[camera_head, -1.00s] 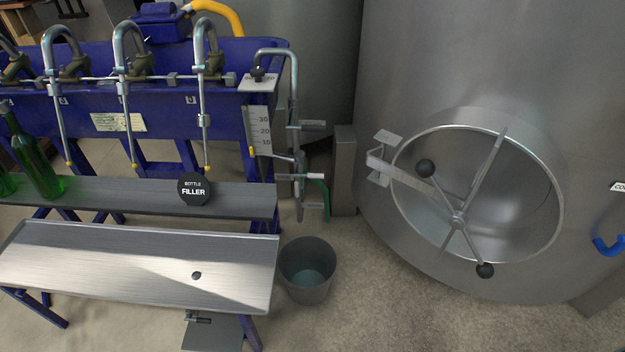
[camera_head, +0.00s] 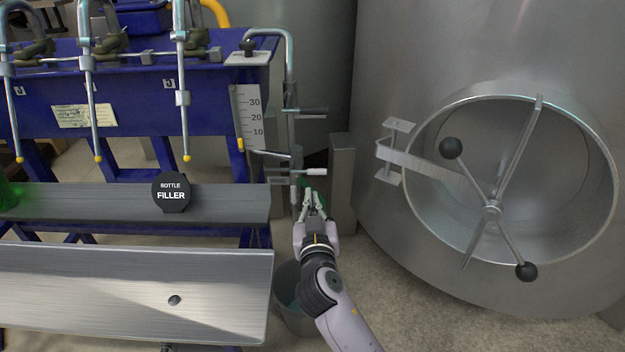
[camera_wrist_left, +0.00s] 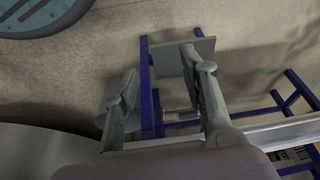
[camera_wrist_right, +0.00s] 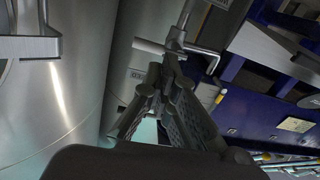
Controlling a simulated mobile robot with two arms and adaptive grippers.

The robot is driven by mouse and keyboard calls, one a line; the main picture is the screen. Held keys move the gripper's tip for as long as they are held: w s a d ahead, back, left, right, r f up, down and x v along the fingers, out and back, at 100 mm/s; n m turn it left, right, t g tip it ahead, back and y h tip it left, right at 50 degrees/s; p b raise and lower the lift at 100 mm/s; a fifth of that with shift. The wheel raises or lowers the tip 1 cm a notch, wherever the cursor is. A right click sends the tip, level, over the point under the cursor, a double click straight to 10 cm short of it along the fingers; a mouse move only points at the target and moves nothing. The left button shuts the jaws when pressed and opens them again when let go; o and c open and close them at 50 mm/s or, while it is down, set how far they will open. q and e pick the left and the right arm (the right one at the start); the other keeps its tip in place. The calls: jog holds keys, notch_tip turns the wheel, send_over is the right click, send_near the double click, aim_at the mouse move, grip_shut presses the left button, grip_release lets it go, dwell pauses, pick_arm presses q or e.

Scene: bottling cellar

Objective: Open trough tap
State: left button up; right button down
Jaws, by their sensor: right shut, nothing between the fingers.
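A metal pipe with lever taps (camera_head: 292,120) stands at the right end of the blue trough (camera_head: 150,103). A lever with a white grip (camera_head: 316,171) sticks out to the right of its lower part. My right gripper (camera_head: 313,190) is shut and empty, pointing up just below this lever. In the right wrist view, the white grip (camera_wrist_right: 150,46) lies just beyond the closed fingertips (camera_wrist_right: 166,60); I cannot tell whether they touch. A green part behind my right gripper is mostly hidden. My left gripper (camera_wrist_left: 168,75) is open and empty above the floor, outside the head view.
A grey bucket (camera_head: 285,312) stands below, partly hidden by my right arm. A steel tank with a round hatch (camera_head: 492,210) and spoked handle is on the right.

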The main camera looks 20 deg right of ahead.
pick_arm(q)
jog(key=v, duration=0.1)
jog(key=b+v, duration=0.1)
jog(key=v, duration=0.1)
jog(key=shift+w+a, duration=0.1)
jog(key=shift+a, duration=0.1)
pick_arm(e)
notch_tip(320, 180, up, 6)
jog(key=m+t+h, duration=0.1)
jog(key=shift+s+d+m+h, duration=0.3)
jog(key=shift+s+d+m, duration=0.1)
jog(key=shift+s, duration=0.05)
jog(key=shift+r, duration=0.1)
jog(key=r, duration=0.2)
send_over(317, 173)
jog(key=shift+f, duration=0.25)
pick_arm(q)
jog(key=w+t, duration=0.1)
jog(key=w+d+b, duration=0.1)
jog(key=w, duration=0.1)
jog(key=shift+w+t, duration=0.1)
jog(key=shift+t, duration=0.3)
pick_arm(e)
jog(key=f, duration=0.2)
jog(key=s+f, duration=0.1)
jog(key=f, duration=0.1)
jog(key=shift+s+a+f, duration=0.1)
jog(key=shift+a, duration=0.1)
